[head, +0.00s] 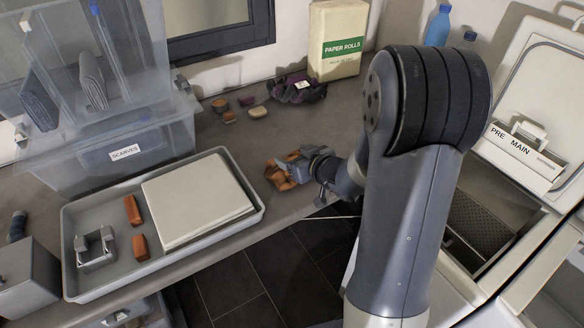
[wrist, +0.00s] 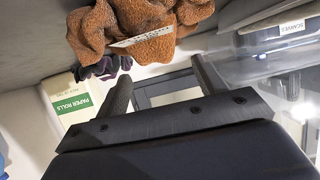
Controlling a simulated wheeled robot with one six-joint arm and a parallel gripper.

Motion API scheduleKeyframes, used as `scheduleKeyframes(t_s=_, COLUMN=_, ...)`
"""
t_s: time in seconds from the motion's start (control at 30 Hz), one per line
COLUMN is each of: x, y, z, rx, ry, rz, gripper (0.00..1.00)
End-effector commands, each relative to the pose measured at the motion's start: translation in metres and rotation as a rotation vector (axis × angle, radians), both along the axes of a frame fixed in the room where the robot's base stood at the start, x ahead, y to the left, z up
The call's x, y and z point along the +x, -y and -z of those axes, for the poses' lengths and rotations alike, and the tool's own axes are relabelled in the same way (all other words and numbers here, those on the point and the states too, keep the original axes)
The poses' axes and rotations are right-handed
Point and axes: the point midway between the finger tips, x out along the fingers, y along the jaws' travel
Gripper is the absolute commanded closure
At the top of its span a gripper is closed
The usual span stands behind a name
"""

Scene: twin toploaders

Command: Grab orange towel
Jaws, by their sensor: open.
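The orange towel (head: 279,179) lies crumpled on the grey counter, near its front edge in the middle of the head view. In the wrist view the towel (wrist: 150,22) fills the top middle, with a small white tag on it. My gripper (head: 296,160) is at the towel's right side in the head view and hides part of it. In the wrist view my gripper (wrist: 163,72) has its two fingers spread apart, with the towel just beyond the fingertips. I cannot tell whether they touch it.
A dark purple bundle (head: 297,88), small stones and a paper rolls pack (head: 337,40) stand at the back. An open washer (head: 520,150) is right.

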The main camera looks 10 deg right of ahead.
Motion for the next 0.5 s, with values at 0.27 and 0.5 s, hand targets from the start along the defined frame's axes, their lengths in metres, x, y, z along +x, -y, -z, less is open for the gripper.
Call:
scheduleKeyframes(t_s=0.27, x=0.028, y=-0.011, z=0.018, rx=0.001, ry=0.000, rz=-0.001, gripper=0.33)
scheduleKeyframes(t_s=0.5, x=0.037, y=-0.014, z=0.022, rx=0.000, ry=0.001, rz=0.000, gripper=0.33)
